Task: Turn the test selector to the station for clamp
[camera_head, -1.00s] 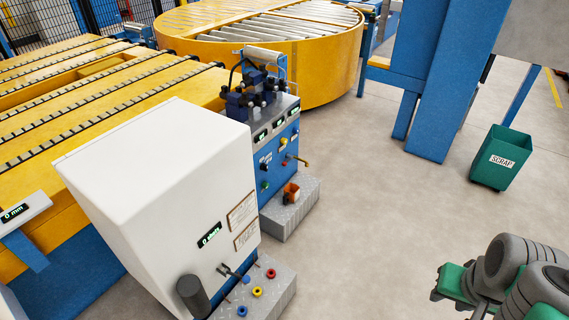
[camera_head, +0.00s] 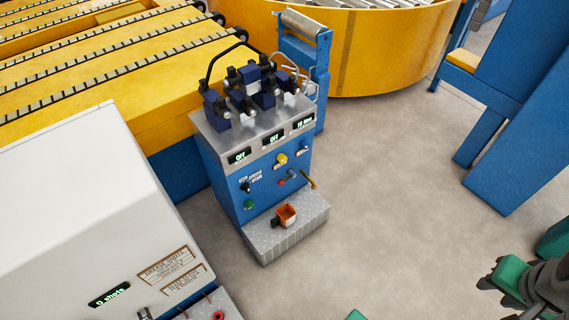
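The blue test cabinet (camera_head: 268,170) stands upright in the middle of the view, with a metal top carrying dark blue valve blocks. The small black knob (camera_head: 246,187) at the left of its front, with tiny labels beside it, looks like the test selector; its pointer direction and label words are too small to read. My gripper (camera_head: 488,284) appears to be the dark-tipped green and grey part at the lower right edge, far from the cabinet. Its fingers cannot be made out clearly.
A white cabinet (camera_head: 85,205) with a "0 shots" display fills the lower left. A yellow conveyor (camera_head: 110,85) lies behind. The floor right of the cabinet is clear.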

